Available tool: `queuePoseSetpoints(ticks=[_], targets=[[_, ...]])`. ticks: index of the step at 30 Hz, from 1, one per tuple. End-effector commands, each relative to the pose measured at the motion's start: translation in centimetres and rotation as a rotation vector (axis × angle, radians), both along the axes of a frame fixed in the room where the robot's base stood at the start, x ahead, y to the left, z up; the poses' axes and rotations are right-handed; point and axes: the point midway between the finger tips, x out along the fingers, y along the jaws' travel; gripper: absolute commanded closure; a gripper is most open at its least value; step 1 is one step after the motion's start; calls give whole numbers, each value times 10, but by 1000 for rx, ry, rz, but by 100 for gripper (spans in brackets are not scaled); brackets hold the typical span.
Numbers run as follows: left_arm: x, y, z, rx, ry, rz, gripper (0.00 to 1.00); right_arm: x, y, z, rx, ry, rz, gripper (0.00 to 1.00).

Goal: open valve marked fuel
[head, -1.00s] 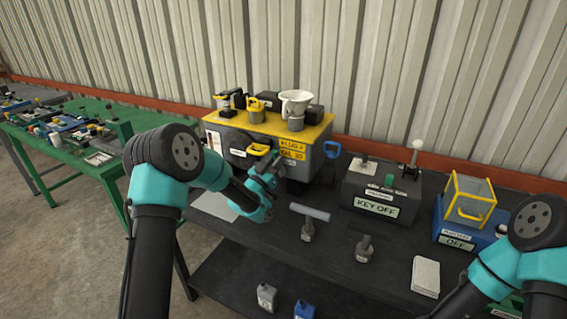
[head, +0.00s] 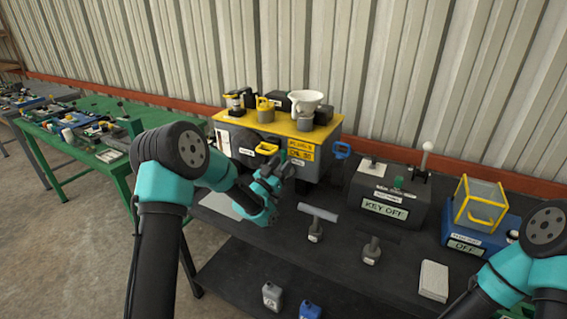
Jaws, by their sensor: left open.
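A dark grey machine with a yellow top (head: 318,133) stands at the back of the black table. Its front has a yellow handle (head: 267,148), a small green part beside it, and white labels too small to read. A blue handle (head: 342,150) sticks out at its right side. I cannot tell which part is the valve marked fuel. My left gripper (head: 279,170) is open and empty in front of the machine, just below and right of the yellow handle. It hides part of the machine's lower front. My right arm shows at the right edge, but its gripper is out of view.
A "KEY OFF" box (head: 385,208) with a lever and a blue unit with a yellow-framed guard (head: 480,203) stand to the right. A white block (head: 433,281) lies near the front. A green table (head: 100,165) is at left.

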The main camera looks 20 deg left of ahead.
Motion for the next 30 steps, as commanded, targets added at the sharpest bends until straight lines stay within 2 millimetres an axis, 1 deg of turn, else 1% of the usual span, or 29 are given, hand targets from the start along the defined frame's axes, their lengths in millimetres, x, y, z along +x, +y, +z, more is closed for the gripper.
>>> queuePoseSetpoints(ticks=[6,12,17,27,30], targets=[[-29,13,-13,0,2,2,58,0,0,0,0,0,0,57],[-48,19,-21,0,1,0,58,0,0,0,0,0,0,57],[-51,21,-22,0,-1,0,58,0,0,0,0,0,0,57],[-50,20,-22,0,-1,0,58,0,0,0,0,0,0,57],[-49,24,-21,-4,1,8,58,0,0,0,0,0,0,57]])
